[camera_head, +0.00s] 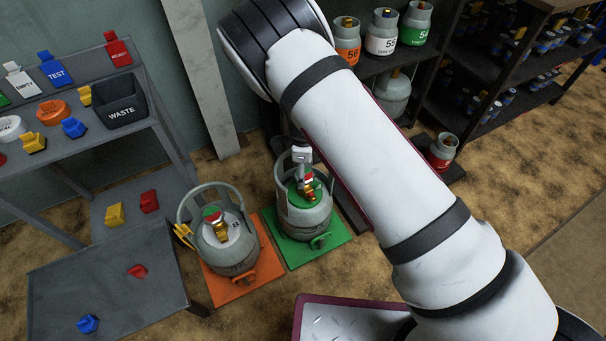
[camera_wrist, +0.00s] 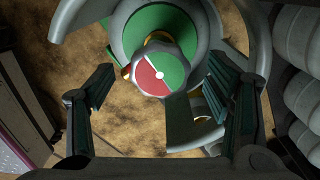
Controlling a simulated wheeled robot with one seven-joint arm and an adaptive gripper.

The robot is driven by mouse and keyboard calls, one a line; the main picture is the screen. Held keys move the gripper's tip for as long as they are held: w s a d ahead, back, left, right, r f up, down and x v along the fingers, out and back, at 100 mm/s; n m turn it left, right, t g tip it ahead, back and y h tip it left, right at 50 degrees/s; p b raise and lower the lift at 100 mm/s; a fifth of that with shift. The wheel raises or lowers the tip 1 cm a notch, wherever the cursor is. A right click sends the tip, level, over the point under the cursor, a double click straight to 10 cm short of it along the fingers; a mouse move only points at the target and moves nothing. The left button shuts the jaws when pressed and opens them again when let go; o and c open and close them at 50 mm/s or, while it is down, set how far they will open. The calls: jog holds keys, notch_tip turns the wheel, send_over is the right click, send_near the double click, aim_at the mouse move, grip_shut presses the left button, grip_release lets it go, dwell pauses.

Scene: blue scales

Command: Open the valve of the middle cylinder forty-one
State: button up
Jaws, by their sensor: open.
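A grey gas cylinder (camera_head: 303,218) with a green top stands upright on a green mat (camera_head: 330,246), directly right of another cylinder. Its number cannot be read. A brass valve with a red and green top (camera_head: 308,186) shows inside its collar. In the wrist view, a round red and green valve knob (camera_wrist: 160,75) with a white mark lies ahead of my gripper (camera_wrist: 162,115), above a green cylinder top. My gripper is open and empty, its two dark fingers apart on either side and below the knob in the picture.
A grey cylinder (camera_head: 228,243) stands on an orange mat (camera_head: 248,286) close on the left. A low grey table (camera_head: 110,290) and shelf with a waste bin (camera_head: 120,103) are further left. Dark shelves (camera_head: 455,75) with cylinders stand behind; a small red cylinder (camera_head: 441,150) sits right.

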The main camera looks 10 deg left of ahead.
jog(key=shift+f, duration=0.5)
jog(key=c, duration=1.1)
jog(key=shift+c, duration=0.2)
